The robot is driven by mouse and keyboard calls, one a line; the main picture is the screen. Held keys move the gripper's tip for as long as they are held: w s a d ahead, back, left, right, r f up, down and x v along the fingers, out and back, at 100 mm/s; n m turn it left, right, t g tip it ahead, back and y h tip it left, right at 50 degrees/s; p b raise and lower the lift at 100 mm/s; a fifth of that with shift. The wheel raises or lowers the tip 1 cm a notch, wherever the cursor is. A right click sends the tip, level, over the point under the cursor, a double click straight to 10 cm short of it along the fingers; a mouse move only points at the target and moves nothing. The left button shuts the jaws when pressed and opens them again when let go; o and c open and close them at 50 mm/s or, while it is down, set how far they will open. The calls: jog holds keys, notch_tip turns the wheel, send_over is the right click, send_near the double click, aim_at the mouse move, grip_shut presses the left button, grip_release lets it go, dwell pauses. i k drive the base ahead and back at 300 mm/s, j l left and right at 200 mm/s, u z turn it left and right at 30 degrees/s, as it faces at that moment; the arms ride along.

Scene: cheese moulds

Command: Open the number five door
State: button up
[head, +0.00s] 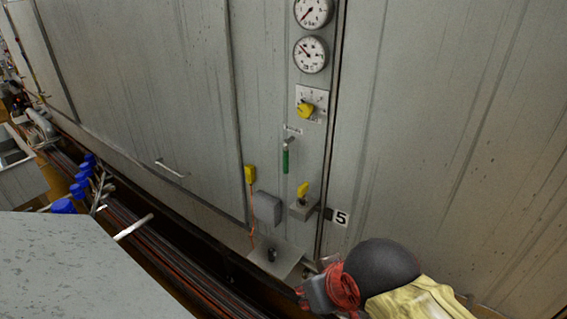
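A small white plate with the number 5 (341,217) is fixed on the grey metal wall, just right of a dark vertical seam. A large grey panel (150,90) left of the control strip has a dark frame line and a short metal bar handle (172,168) low on it. Another plain grey panel (450,130) spans the right side. No gap shows at either panel. I cannot tell which panel the number belongs to.
The control strip carries two gauges (310,54), a yellow knob (305,110), a green handle (285,161) and a grey box (267,208). A dark ball-like shape (380,265) with red and pale yellow parts is at the bottom. Blue-handled valves (78,189) and pipes run along the left.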

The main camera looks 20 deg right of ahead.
aim_at(449, 146)
jog(key=z, duration=1.75)
jog(key=j+z, duration=0.1)
jog(key=j, duration=0.35)
jog(key=k+j+z, duration=0.1)
jog(key=j, duration=0.35)
